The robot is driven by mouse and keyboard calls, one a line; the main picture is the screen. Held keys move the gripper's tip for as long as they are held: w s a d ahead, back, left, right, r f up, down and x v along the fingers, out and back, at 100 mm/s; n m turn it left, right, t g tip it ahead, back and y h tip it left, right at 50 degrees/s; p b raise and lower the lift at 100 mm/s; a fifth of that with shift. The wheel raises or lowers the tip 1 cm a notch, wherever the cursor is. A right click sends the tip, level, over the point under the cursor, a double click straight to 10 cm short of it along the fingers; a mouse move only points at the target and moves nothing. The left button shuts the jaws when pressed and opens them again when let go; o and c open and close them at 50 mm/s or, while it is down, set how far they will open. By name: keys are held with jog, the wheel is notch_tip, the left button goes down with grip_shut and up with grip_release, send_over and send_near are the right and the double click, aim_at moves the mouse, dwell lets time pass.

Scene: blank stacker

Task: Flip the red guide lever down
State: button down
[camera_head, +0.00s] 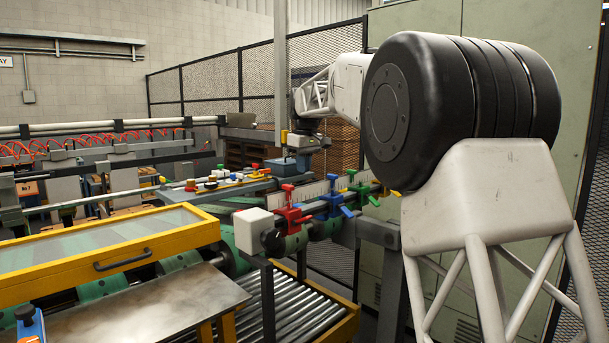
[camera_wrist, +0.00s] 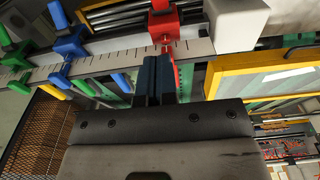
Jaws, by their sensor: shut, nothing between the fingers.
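The red guide (camera_head: 290,212) sits on the ruled rail beside a white end block, with a red lever part standing up from it in the head view. In the wrist view the red guide (camera_wrist: 163,24) is at the top middle, and a narrow red part runs down behind my fingers. My gripper (camera_wrist: 157,62) has its dark blue fingers together, empty, and they overlap the rail's edge just below the red guide in that view. I cannot tell whether they touch the red lever. In the head view my fingertips are hard to make out.
A blue guide (camera_head: 333,203) and a green guide (camera_head: 360,190) sit farther along the rail (camera_head: 316,190). The white end block (camera_head: 255,231) is left of the red guide. A yellow-framed cover (camera_head: 110,262) lies at left, above green rollers. Metal rollers (camera_head: 310,315) lie below.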

send_over(310, 216)
jog(key=w+a, duration=0.2)
jog(key=f, duration=0.9)
jog(key=shift+w+a+f, duration=0.1)
jog(key=shift+a+f, duration=0.05)
jog(key=shift+a, duration=0.05)
jog(key=shift+s+d+f, duration=0.2)
jog(key=shift+f, duration=0.25)
jog(key=shift+s+d+f, duration=0.2)
jog(key=shift+f, duration=0.25)
jog(key=shift+s+d+f, duration=0.15)
jog(key=shift+f, duration=0.25)
jog(key=shift+s+d+f, duration=0.15)
jog(key=shift+f, duration=0.2)
jog(key=shift+s+d+f+t+y, duration=0.35)
jog(key=shift+t+y, duration=0.15)
jog(key=shift+s+d+f+t+y, duration=0.3)
jog(key=shift+d+f+t+y, duration=0.1)
jog(key=shift+t+y, duration=0.4)
jog(key=shift+s+d+f+t+y, duration=0.2)
jog(key=shift+s+f+t+y, duration=0.05)
jog(key=shift+f+t+y, duration=0.4)
jog(key=shift+s+d+f+t+y, duration=0.2)
jog(key=shift+f+t+y, duration=0.3)
jog(key=shift+t+y, duration=0.25)
jog(key=shift+f, duration=0.35)
jog(key=shift+s+d+f, duration=0.1)
jog(key=shift+f, duration=1)
